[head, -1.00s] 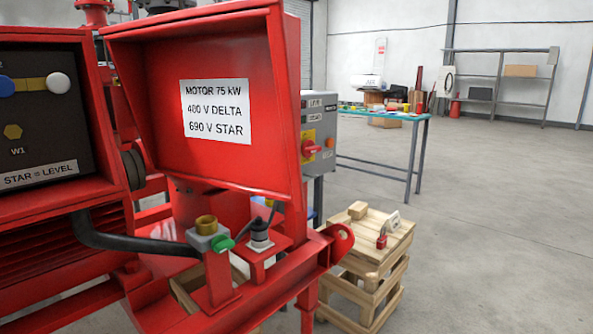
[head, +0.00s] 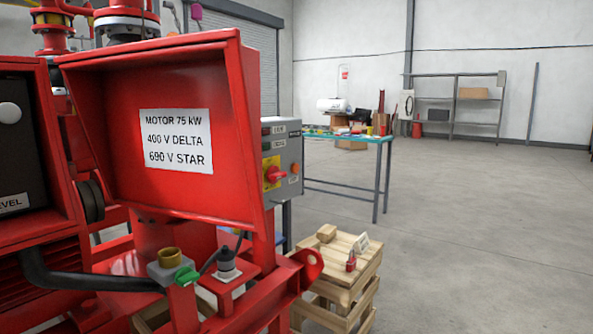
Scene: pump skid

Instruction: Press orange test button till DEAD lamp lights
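A grey control box (head: 289,143) stands behind and to the right of the open red motor terminal cover (head: 220,85). On its front are a red rotary switch on a yellow plate (head: 271,174) and a small orange button (head: 294,169) to the right of it. Small labels and dark windows sit near its top, too small to read. I cannot make out a lit lamp on it. Part of the box's left side is hidden by the red cover. Neither of my grippers is in view.
The red skid frame (head: 250,315) fills the lower left, with a green-and-grey fitting (head: 180,272) on it. A wooden crate stack (head: 345,285) stands to the right, with a red padlock (head: 351,261) on top. A turquoise table (head: 377,165) is behind. The floor at right is free.

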